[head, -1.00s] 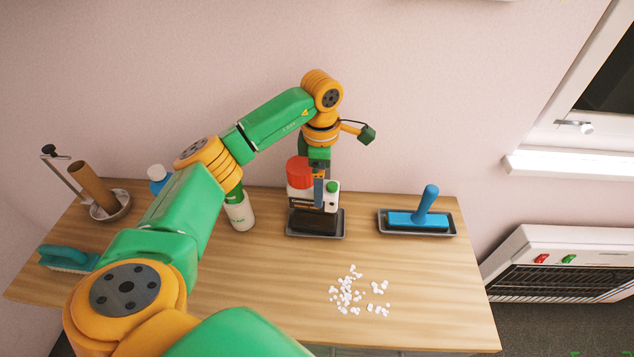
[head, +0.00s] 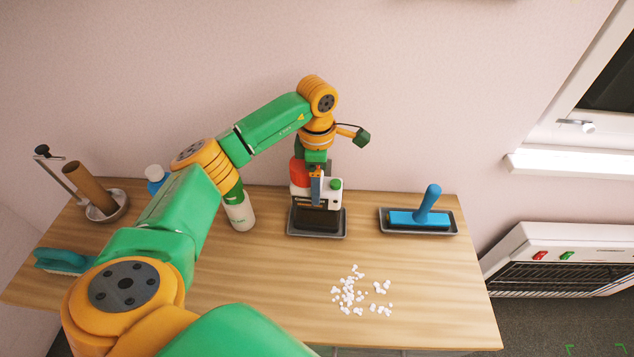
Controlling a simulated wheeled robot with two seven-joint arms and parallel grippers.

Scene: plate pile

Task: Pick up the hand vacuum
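The hand vacuum (head: 301,196) is white with a red part, a green button and a dark lower end. It stands on a grey tray (head: 291,234) at the back middle of the table in the head view. My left gripper (head: 316,195) points down over it, with one finger in front of its white body. The arm hides part of the vacuum's upper side. The other finger is hidden, so I cannot tell whether it grips. My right gripper is not in view.
A blue-handled tool (head: 425,212) lies on a second tray to the right. White bits (head: 355,295) lie scattered at the front. The front right is clear.

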